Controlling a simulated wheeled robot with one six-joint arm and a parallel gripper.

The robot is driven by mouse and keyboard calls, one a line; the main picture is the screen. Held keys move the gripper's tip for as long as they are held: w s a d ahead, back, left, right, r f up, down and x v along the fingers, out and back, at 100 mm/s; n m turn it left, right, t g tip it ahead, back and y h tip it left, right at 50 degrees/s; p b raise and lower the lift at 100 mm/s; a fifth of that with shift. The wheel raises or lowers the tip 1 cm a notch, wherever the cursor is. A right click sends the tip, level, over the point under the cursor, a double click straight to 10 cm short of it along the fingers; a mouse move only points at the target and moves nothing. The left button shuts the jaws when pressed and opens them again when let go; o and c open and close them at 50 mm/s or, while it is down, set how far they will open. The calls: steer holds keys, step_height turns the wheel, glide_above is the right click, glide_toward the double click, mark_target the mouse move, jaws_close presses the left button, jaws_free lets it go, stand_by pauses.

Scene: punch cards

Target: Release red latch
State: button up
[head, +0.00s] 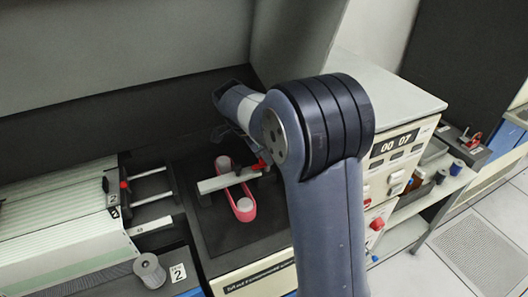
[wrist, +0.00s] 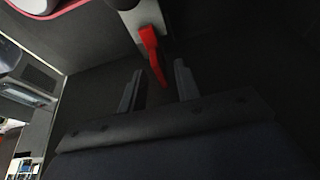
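The red latch (wrist: 151,50) is a narrow red lever hanging from the end of a light grey bar (wrist: 124,4) in the wrist view. In the head view the latch (head: 260,165) shows as a small red piece at the right end of the bar (head: 222,181). The bar lies across a pink-red loop around two pale round posts (head: 243,205). My gripper (wrist: 156,80) is open in the wrist view, with the lower end of the latch between or just beyond its two fingers. I cannot tell whether they touch it.
A grey machine with a counter reading 00 07 (head: 395,143) stands right of my arm. A large stack of cards (head: 65,225) with a red-knobbed frame is at left. A grey spool (head: 149,270) sits at the front. A dark panel rises behind.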

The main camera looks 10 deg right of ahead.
steer(key=shift+c, duration=0.5)
jaws_close()
steer(key=shift+n+b, duration=0.4)
steer(key=n+b, duration=0.1)
steer(key=n+t+b, duration=0.1)
steer(key=n, duration=0.1)
steer(key=shift+s+f+n+y+b, duration=0.1)
steer(key=shift+s+n+y+b, duration=0.1)
steer(key=shift+n+y+b, duration=0.15)
steer(key=shift+s+d+n+t+y+b, duration=0.15)
steer(key=shift+n+t+b, duration=0.2)
steer(key=shift+n, duration=0.3)
steer(key=shift+w+n+t+y+b, duration=0.1)
steer(key=shift+n+t+b, duration=0.2)
steer(key=shift+n, duration=0.3)
steer(key=shift+s+d+n+t+y, duration=0.1)
steer(key=shift+n+t+y, duration=0.15)
steer(key=shift+n, duration=0.55)
steer(key=shift+s+n+t+y, duration=0.1)
steer(key=shift+n+y, duration=0.15)
steer(key=shift+n, duration=0.55)
steer(key=shift+w, duration=0.1)
steer(key=shift+o, duration=0.5)
jaws_free()
